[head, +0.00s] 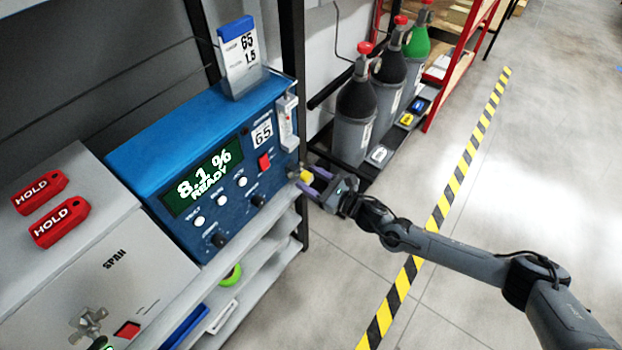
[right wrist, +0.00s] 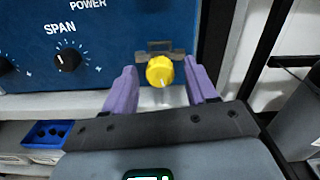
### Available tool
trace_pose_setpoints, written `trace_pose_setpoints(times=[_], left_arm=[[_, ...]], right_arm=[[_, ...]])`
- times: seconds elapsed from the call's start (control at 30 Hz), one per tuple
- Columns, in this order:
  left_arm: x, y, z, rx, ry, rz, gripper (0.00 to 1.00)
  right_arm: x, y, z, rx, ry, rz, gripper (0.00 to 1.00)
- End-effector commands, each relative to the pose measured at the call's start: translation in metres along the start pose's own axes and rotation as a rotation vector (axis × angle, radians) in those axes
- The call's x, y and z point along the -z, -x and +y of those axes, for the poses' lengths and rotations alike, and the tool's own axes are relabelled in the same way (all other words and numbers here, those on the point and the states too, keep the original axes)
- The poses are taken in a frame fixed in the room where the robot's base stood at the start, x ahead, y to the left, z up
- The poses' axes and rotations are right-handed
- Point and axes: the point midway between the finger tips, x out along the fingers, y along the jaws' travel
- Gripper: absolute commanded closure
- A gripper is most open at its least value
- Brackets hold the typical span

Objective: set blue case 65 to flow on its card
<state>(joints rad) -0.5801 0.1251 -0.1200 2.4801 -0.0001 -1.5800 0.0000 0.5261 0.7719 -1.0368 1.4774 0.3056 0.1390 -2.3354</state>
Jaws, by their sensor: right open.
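Blue case 65 (head: 150,155) stands on a shelf, with a green display (head: 203,178) reading 8.1 % READY. A card (head: 240,58) stands on its top, showing 65 and 1.5. A clear flow tube (head: 288,120) is mounted on the case's right front; its level is too small to read. A yellow knob (head: 306,176) sits below the tube and also shows in the right wrist view (right wrist: 160,72). My right gripper (head: 312,180) is open, with one purple finger on each side of the knob and small gaps visible. My left gripper is out of view.
A grey SPAN box (head: 110,262) with two red HOLD tags (head: 60,222) is left of the case. Gas cylinders (head: 353,120) stand behind my right arm. A dark rack post (head: 293,45) is close by the knob. The floor at right is open.

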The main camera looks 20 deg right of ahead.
Motion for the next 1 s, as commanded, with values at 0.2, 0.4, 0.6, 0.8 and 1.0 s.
trace_pose_setpoints(times=[0.2, 0.4, 0.6, 0.8, 1.0], left_arm=[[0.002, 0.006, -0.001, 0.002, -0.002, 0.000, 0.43], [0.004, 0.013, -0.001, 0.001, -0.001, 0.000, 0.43], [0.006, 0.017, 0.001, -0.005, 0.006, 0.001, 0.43], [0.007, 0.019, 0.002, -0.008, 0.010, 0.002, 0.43], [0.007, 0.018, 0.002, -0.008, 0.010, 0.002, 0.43]], right_arm=[[-0.001, 0.026, -0.001, 0.000, 0.001, 0.004, 0.43], [-0.001, 0.061, 0.000, -0.001, 0.000, 0.004, 0.43], [0.000, 0.090, -0.001, 0.001, 0.000, 0.002, 0.43], [0.000, 0.104, 0.000, 0.000, 0.000, 0.000, 0.43], [-0.001, 0.105, 0.000, 0.000, 0.000, -0.001, 0.43]])
